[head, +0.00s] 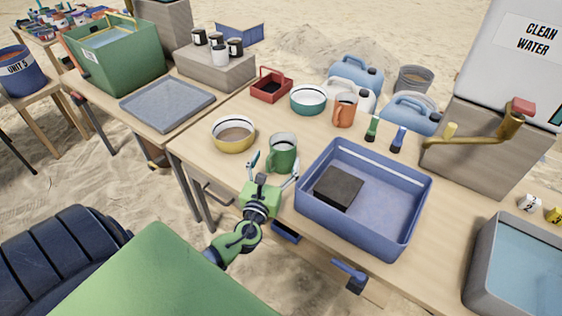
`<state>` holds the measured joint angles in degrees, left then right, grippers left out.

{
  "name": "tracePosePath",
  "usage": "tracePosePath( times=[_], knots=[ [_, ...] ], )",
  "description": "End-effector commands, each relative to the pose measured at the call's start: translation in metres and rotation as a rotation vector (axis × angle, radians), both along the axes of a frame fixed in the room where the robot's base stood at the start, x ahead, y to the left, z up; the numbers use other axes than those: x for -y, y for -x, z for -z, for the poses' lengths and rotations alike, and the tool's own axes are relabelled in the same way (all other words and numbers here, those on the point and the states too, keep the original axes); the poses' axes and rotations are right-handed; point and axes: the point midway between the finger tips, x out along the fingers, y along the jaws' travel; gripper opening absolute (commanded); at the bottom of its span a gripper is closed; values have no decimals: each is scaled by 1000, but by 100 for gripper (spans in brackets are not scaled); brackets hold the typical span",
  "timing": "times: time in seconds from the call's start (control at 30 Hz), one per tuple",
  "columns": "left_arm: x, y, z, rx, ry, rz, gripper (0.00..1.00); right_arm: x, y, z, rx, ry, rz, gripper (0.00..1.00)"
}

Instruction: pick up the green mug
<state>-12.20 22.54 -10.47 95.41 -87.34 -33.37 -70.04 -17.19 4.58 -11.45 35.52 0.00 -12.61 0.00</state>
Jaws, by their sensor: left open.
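The green mug (283,156) stands upright on the wooden table, between the yellow bowl and the blue bin. Its handle shows on its left side. My left gripper (273,172) is open at the near side of the mug, with one finger to the mug's left and the other to its right. I cannot tell whether the fingers touch it. My right gripper is not in view.
A blue bin (315,215) with a dark block (338,187) stands close on the right. A yellow bowl (233,135) is on the left.

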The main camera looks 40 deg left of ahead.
Motion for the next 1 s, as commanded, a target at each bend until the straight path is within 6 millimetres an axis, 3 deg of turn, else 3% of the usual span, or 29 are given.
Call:
tracePosePath(
  times=[0.27, 0.6, 0.9, 1.0],
  knots=[
    [-8, -20, 1, 3, 1, -2, 76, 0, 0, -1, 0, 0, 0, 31],
    [-24, -66, 1, 3, 1, -1, 76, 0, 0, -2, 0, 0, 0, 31],
    [-26, -71, 2, 2, 2, -1, 76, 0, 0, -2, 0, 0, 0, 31],
    [-26, -70, 2, 2, 2, -1, 52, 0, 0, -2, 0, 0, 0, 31]
  ],
)
